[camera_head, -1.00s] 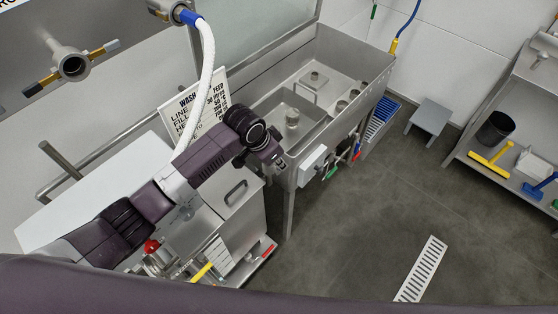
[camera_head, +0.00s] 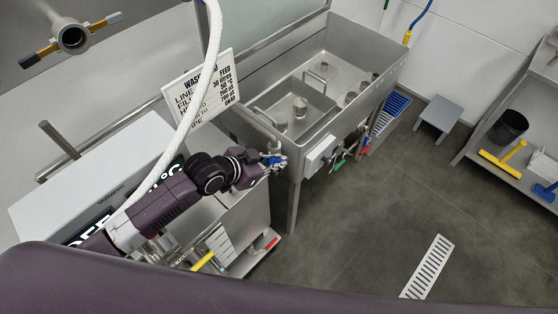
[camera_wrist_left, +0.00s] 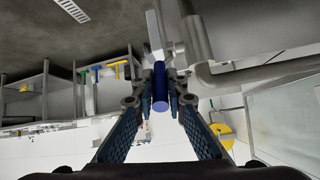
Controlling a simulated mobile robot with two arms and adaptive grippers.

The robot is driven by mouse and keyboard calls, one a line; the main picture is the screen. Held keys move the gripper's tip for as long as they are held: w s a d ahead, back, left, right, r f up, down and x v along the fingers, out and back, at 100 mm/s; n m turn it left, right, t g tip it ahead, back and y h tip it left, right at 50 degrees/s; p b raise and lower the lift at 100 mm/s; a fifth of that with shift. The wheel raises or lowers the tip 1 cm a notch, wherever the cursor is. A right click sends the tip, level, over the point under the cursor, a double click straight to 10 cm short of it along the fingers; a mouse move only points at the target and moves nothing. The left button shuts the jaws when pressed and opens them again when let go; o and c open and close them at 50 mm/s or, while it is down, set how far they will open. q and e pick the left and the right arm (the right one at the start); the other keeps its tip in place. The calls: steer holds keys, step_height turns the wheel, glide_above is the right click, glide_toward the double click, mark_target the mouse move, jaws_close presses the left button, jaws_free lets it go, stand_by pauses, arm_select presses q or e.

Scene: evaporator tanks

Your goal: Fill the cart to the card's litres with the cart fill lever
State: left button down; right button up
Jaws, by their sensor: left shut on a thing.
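My left gripper (camera_head: 275,162) is at the front left corner of the steel sink, beside its grey box. In the left wrist view its fingers (camera_wrist_left: 160,100) are shut on a blue cylindrical handle (camera_wrist_left: 160,82). A grey metal bar runs from the handle towards pipework. A dark display (camera_head: 85,234) at the lower left shows parts of "OFF" and "°C", partly covered by my arm. My right gripper is out of view.
The steel sink (camera_head: 385,85) has two basins. Green and red handled tools hang at its front. A low metal unit (camera_head: 225,245) with a yellow-handled brush stands below my arm. A grey stool (camera_head: 438,115) and a shelf with a black bucket (camera_head: 503,128) stand right.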

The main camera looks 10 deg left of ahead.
arm_select(q)
steer(key=shift+s+a+f+t+h+b, duration=0.25)
steer(key=shift+s+f+t+h+b, duration=0.2)
steer(key=shift+b, duration=0.5)
steer(key=shift+w+r, duration=0.1)
